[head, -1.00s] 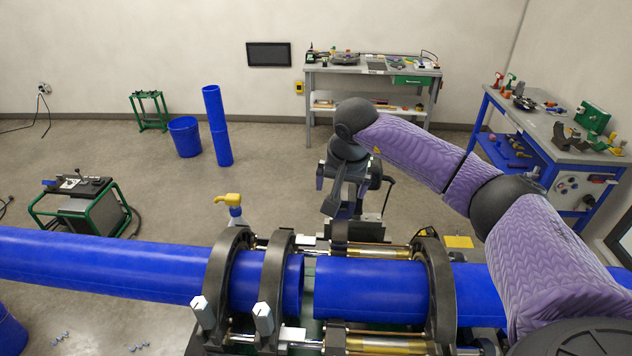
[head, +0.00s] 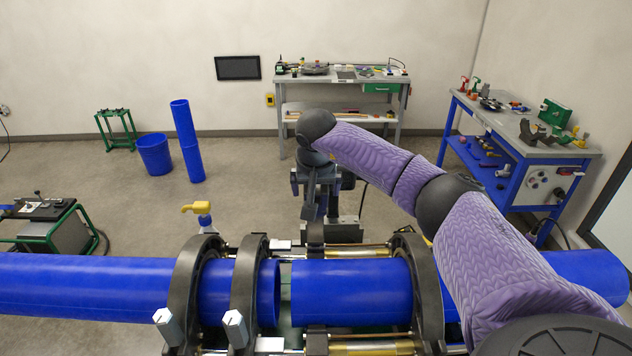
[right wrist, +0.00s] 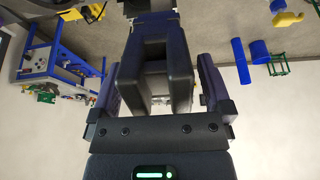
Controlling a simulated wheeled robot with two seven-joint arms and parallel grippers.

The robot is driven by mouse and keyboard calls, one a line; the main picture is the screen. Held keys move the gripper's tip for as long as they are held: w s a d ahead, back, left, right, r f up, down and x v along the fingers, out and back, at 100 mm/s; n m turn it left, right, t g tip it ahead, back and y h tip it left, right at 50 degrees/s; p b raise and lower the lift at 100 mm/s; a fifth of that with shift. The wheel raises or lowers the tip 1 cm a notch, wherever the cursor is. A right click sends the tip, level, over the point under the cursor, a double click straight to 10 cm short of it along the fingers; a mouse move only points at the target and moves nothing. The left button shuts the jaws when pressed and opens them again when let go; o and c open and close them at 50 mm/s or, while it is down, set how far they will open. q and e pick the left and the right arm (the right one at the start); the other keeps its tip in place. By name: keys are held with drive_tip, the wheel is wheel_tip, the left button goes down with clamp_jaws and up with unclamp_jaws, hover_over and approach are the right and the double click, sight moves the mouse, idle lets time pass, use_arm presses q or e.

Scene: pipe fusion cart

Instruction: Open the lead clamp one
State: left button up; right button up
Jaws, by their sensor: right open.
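Black ring clamps stand in a row on the cart around the blue pipes. Two are at the left, a first ring (head: 183,290) and a second ring (head: 244,288), each with a pale hex nut at its front. One more ring (head: 428,290) is at the right. A clamp position (head: 316,338) between them has no ring over the right pipe (head: 350,290). I cannot tell which is lead clamp one. My right gripper (head: 317,190) is open behind the pipe, above that position. In the right wrist view dark parts (right wrist: 158,75) lie between its fingers; contact is unclear. My left gripper is out of view.
A yellow-topped spray bottle (head: 202,215) stands behind the left rings. A blue tool cart (head: 515,160) is at the right and a grey bench (head: 340,82) at the back wall. A green-framed unit (head: 50,225) is at the left. The floor behind the pipe is mostly clear.

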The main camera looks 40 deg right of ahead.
drive_tip(key=c, duration=1.1)
drive_tip(key=shift+w+d+r, duration=0.25)
drive_tip(key=shift+w+d, duration=0.05)
drive_tip(key=w+d, duration=0.1)
drive_tip(key=w+d+r, duration=0.1)
drive_tip(key=w, duration=0.1)
drive_tip(key=shift+d, duration=0.3)
